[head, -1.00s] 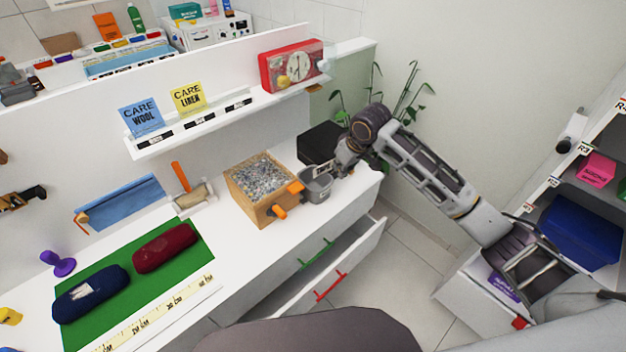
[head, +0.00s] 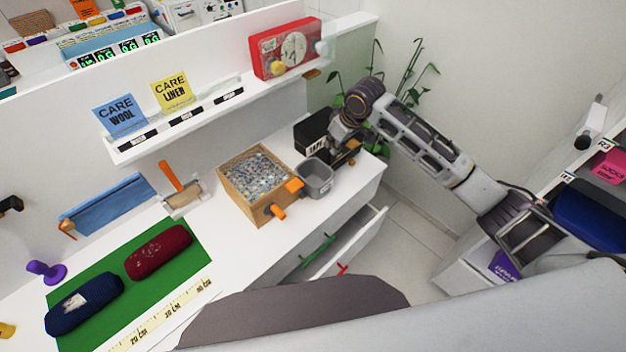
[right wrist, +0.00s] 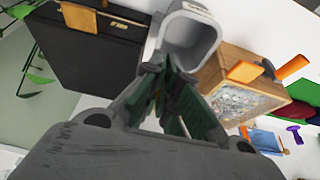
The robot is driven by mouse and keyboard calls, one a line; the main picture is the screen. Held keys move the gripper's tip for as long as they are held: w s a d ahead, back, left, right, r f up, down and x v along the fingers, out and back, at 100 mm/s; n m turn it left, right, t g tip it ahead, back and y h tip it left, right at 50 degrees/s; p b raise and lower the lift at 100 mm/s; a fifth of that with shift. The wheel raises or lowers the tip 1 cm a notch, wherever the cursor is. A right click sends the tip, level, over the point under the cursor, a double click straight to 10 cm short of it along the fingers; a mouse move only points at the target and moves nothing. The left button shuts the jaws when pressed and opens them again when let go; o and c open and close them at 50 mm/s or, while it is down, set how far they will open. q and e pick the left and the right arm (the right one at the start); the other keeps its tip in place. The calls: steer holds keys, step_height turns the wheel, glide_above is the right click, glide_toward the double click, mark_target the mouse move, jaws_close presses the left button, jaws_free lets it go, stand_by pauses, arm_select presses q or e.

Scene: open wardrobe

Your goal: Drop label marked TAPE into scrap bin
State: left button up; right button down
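The scrap bin (head: 318,181) is a small grey open tub on the white counter, beside the wooden crate. It also shows at the top of the right wrist view (right wrist: 190,38). The label marked TAPE (head: 316,147) is a small tag at my right gripper's (head: 329,143) fingertips, just above and behind the bin's back rim. In the right wrist view the fingers (right wrist: 170,72) are nearly together at the bin's edge. The label is edge-on there and hard to make out. My left gripper is out of view.
A black box (head: 313,128) stands behind the bin, close to my right gripper. The wooden crate of scraps (head: 243,160) is left of the bin. An open drawer (head: 345,243) juts out below the counter. A ledge with a red clock box (head: 283,50) runs above.

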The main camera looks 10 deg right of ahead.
steer(key=shift+w+f, duration=0.1)
glide_above(331, 171)
steer(key=shift+f, duration=2.9)
steer(key=c, duration=1.6)
jaws_free()
steer(key=shift+o, duration=0.2)
steer(key=v, duration=1.2)
steer(key=shift+f, duration=0.1)
